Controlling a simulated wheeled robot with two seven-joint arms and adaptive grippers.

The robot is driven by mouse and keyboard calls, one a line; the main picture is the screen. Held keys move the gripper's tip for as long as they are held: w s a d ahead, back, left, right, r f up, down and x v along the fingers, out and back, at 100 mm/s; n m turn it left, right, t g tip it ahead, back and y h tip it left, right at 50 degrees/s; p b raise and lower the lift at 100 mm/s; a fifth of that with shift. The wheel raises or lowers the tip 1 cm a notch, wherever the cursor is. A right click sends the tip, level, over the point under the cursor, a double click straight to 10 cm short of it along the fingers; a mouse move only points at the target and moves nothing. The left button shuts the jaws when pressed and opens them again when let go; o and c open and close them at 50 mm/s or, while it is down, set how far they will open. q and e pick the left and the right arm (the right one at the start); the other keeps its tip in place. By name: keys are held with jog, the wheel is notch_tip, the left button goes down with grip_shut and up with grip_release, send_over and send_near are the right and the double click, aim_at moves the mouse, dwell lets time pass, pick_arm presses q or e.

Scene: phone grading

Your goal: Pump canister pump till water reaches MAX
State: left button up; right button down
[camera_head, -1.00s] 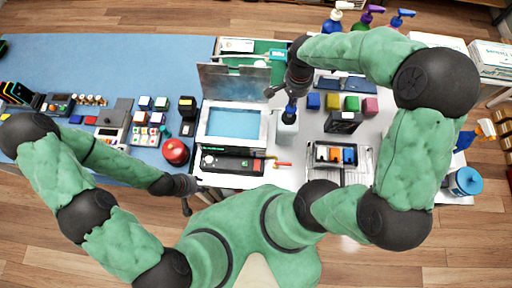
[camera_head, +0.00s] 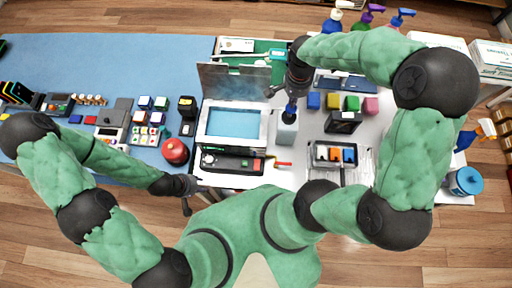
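A pale grey canister (camera_head: 287,132) stands upright on the white table right of the open blue basin. Its blue pump top (camera_head: 290,109) shows just above the body. My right gripper (camera_head: 289,95) is directly over the pump, pointing down. One dark finger sticks out to the left; the other is hard to make out, so I cannot tell whether it grips or only touches the pump. The water level and any MAX mark are too small to read. My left gripper (camera_head: 194,197) is open and empty near the table's front edge, away from the canister.
A white machine with a blue basin (camera_head: 233,123) and raised lid stands left of the canister. Coloured blocks (camera_head: 352,103), a black box (camera_head: 343,121) and a parts tray (camera_head: 338,155) lie to the right. A red round container (camera_head: 175,150) sits on the blue mat.

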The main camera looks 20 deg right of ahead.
aim_at(291, 109)
jog(key=shift+s+f+b, duration=0.1)
jog(key=shift+f+b, duration=1.25)
jog(key=shift+f, duration=0.35)
jog(key=shift+d+f+b, duration=0.25)
jog(key=shift+f+b, duration=0.65)
jog(key=shift+f, duration=0.3)
jog(key=shift+a+r, duration=0.15)
jog(key=shift+a+r+p, duration=0.2)
jog(key=shift+r+p, duration=0.25)
jog(key=shift+r, duration=0.4)
jog(key=shift+r+p, duration=0.8)
jog(key=shift+r, duration=0.05)
jog(key=shift+d+r+p, duration=0.1)
jog(key=shift+r+p, duration=1.3)
jog(key=shift+r, duration=0.7)
